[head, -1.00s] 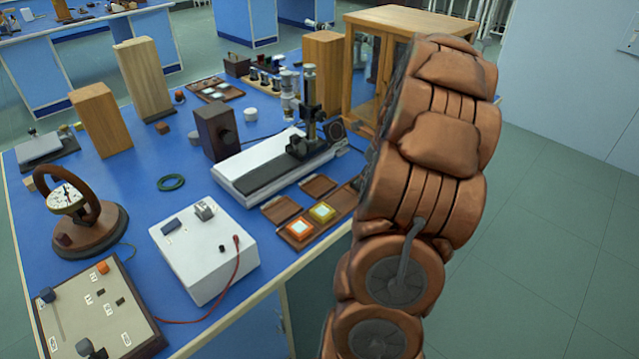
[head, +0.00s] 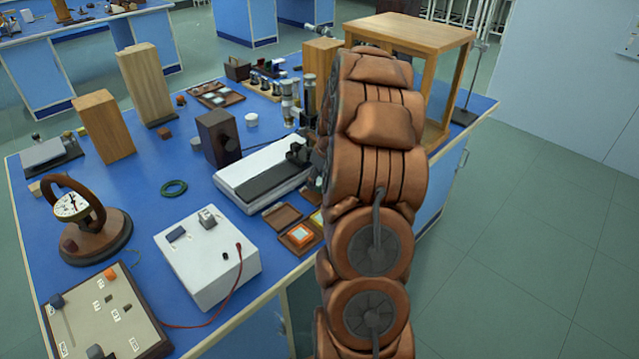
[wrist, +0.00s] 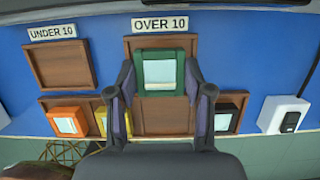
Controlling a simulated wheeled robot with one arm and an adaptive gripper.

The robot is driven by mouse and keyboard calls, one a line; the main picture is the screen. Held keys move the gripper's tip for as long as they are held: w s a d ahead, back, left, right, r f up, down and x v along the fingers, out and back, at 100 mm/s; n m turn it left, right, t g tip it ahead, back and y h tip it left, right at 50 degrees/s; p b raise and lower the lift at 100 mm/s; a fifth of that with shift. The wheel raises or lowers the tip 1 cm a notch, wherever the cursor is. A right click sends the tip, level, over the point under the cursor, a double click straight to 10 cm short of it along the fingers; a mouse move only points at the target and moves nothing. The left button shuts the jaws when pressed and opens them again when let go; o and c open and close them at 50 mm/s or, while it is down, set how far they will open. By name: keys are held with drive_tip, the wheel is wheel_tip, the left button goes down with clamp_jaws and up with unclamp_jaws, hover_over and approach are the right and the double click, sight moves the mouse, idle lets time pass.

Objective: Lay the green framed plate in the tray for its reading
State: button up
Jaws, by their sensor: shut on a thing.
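In the wrist view, my gripper (wrist: 160,82) is shut on the green framed plate (wrist: 160,54), which has a pale centre. The plate is over the upper part of a brown tray (wrist: 134,45) below the "OVER 10" label (wrist: 160,25). I cannot tell whether it touches the tray floor. An empty brown tray (wrist: 60,66) labelled "UNDER 10" (wrist: 52,33) lies to the left. In the head view, my arm hides my gripper and the green plate.
Orange (wrist: 68,122), yellow (wrist: 101,121) and black (wrist: 224,119) framed plates lie along the near row. A white device (wrist: 282,114) stands at the right. In the head view, a white instrument (head: 262,172) and a wooden case (head: 412,32) flank the arm.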

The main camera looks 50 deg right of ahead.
drive_tip(key=shift+f, duration=1.2)
drive_tip(key=shift+f, duration=0.1)
drive_tip(key=o, duration=1.2)
drive_tip(key=shift+o, duration=0.2)
drive_tip(key=b+v, duration=0.1)
drive_tip(key=v, duration=1.1)
drive_tip(key=shift+b, duration=0.4)
